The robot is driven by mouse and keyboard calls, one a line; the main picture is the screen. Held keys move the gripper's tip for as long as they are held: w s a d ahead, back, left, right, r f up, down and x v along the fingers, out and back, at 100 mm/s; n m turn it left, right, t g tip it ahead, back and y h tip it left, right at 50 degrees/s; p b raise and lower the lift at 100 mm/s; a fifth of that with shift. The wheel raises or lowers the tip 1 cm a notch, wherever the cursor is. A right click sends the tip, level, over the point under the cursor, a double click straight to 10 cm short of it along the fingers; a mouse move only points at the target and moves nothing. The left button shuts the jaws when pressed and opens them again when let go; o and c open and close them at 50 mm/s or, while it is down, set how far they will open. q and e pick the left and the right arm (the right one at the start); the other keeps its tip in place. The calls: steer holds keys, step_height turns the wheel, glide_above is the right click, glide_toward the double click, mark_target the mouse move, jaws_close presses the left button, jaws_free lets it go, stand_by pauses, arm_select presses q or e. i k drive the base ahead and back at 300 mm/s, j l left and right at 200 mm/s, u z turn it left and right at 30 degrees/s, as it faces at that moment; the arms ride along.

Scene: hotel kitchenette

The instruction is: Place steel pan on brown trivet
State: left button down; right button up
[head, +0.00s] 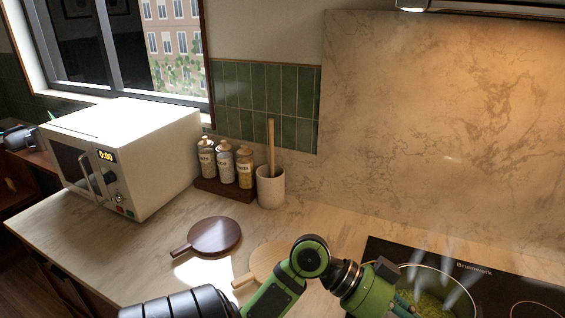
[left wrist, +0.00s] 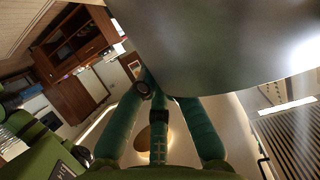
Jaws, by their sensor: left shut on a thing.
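The steel pan (head: 447,283) is at the bottom right of the head view, over the black cooktop, partly cut off by the frame. Its inside looks greenish and glossy. My left gripper (head: 404,300) is at the pan's left side, shut on it; the exact grip is hard to see. In the left wrist view the pan's grey metal (left wrist: 215,45) fills the top right, beyond the green fingers (left wrist: 165,95). The brown trivet (head: 214,236) is a dark round board with a short handle, lying empty on the counter left of my arm. My right gripper is not in view.
A pale wooden trivet (head: 262,258) lies beside the brown one, partly behind my arm. A white microwave (head: 130,150), a rack of several jars (head: 226,166) and a white crock (head: 271,188) stand behind. The cooktop (head: 395,250) is at right. Counter around the brown trivet is clear.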

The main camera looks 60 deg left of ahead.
mark_target(197, 251)
steer(key=k+j+u, duration=0.1)
steer(key=j, duration=0.25)
steer(key=k+j+u, duration=0.1)
steer(key=k+j, duration=0.2)
steer(key=u, duration=1.1)
